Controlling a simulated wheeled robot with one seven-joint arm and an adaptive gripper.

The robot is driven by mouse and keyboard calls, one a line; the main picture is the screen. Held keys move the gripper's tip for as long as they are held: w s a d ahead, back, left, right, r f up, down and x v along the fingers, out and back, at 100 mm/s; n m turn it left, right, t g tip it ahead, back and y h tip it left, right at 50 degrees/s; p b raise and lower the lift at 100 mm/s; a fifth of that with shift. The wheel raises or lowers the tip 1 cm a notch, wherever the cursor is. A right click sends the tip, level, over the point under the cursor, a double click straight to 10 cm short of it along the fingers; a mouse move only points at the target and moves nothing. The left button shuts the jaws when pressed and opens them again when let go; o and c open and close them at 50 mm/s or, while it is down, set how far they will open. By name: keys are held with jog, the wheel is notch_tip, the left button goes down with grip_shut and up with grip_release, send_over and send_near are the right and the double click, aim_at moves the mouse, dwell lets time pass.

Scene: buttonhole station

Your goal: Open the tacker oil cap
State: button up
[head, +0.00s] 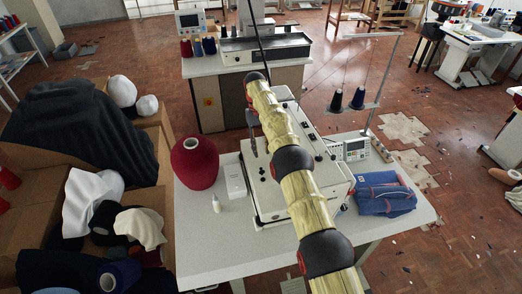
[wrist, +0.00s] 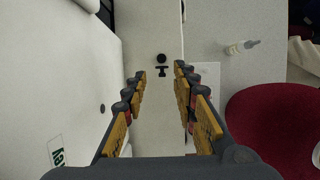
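The white tacker machine (head: 265,195) stands on a pale table, partly hidden behind my arm in the head view. Its white body (wrist: 75,75) fills the left and middle of the wrist view. A small black round spot (wrist: 162,58) and a black T-shaped piece (wrist: 162,71) sit on its narrow white surface; I cannot tell for sure which is the oil cap. My gripper (wrist: 160,73) is open, with one finger on each side of the T-shaped piece in the picture. Nothing is between the fingers, and contact or height cannot be told. The gripper is hard to make out in the head view.
Folded blue cloth (head: 385,193) and a control box (head: 355,149) are on the right. A thread stand (head: 370,105) rises behind. The table's front left is clear.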

jog(key=shift+o, duration=0.5)
notch_tip(320, 180, up, 8)
jog(key=r+m+p, duration=0.1)
jog(key=m+p, duration=0.1)
jog(key=p, duration=0.5)
send_over(261, 171)
jog(key=f+m+t, duration=0.1)
jog(key=f+m, duration=0.2)
jog(key=m, duration=0.2)
jog(key=f+m+t+p, duration=0.1)
jog(key=f+m+t, duration=0.1)
jog(key=f+m, duration=0.2)
jog(key=f+m+t+p, duration=0.1)
jog(key=f+m, duration=0.2)
jog(key=m, duration=0.3)
jog(key=shift+w+d+f+t+y, duration=0.15)
jog(key=shift+d+f+t+y, duration=0.25)
jog(key=shift+w+m, duration=0.2)
jog(key=shift+m, duration=0.6)
jog(key=shift+w+a+f+p, duration=0.1)
jog(key=shift+f+p, duration=0.1)
jog(key=shift+f, duration=1.1)
jog(key=shift+w+d+f+p, duration=0.1)
jog(key=shift+f+p, duration=0.15)
jog(key=shift+f, duration=1)
jog(key=shift+w+a+f+p, duration=0.1)
jog(key=shift+f+p, duration=0.1)
jog(key=shift+f, duration=1.1)
jog(key=shift+c, duration=0.9)
